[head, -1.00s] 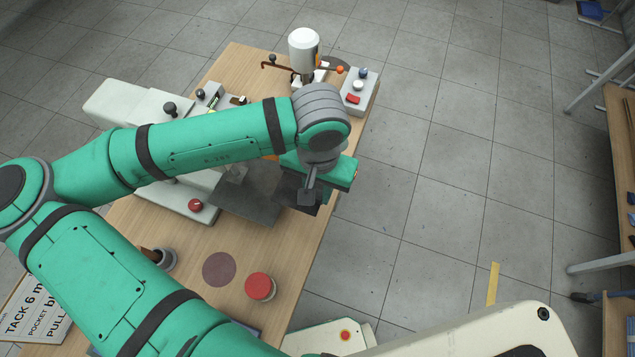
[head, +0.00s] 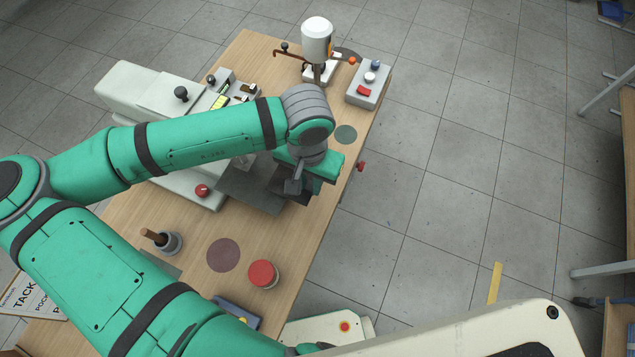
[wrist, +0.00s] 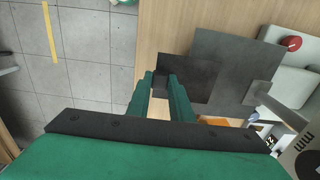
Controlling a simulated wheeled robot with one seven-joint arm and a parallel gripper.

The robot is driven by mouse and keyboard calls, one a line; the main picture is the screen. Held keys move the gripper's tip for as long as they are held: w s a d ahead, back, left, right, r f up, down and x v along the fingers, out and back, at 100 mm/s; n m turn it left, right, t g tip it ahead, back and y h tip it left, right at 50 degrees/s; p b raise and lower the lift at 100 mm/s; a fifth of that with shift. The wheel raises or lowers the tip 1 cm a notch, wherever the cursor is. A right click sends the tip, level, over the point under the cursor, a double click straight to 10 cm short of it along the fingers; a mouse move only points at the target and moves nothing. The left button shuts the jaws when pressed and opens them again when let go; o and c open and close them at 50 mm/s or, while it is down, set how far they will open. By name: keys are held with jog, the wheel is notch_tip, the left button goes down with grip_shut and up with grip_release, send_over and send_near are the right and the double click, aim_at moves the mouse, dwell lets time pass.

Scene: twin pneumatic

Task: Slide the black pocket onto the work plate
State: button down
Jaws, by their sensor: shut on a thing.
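The work plate (wrist: 223,50) is a flat grey sheet in front of the white sewing machine. It also shows in the head view (head: 238,188), left of my gripper (head: 291,194). In the wrist view my gripper (wrist: 161,78) is shut on the near edge of the black pocket (wrist: 195,76), a dark flat square. The pocket overlaps the near part of the plate in this view. I cannot tell whether it touches the plate or hangs just above it. In the head view my gripper hides most of the pocket.
The white machine (head: 150,90) with a red knob (head: 202,190) stands beyond the plate. A presser arm (wrist: 285,108) reaches over the plate. A red button (head: 263,273) and a cup (head: 170,243) stand on the wooden table (head: 290,235). A control box (head: 369,84) is at the back.

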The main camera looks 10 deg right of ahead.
jog(key=shift+w+a, duration=0.65)
jog(key=shift+a, duration=0.2)
jog(key=shift+w+a, duration=0.6)
jog(key=shift+a, duration=0.2)
jog(key=shift+a+f, duration=0.1)
jog(key=shift+s+f, duration=0.1)
jog(key=shift+f, duration=0.25)
jog(key=c, duration=1.5)
grip_release()
notch_tip(320, 180, up, 11)
jog(key=shift+f, duration=0.1)
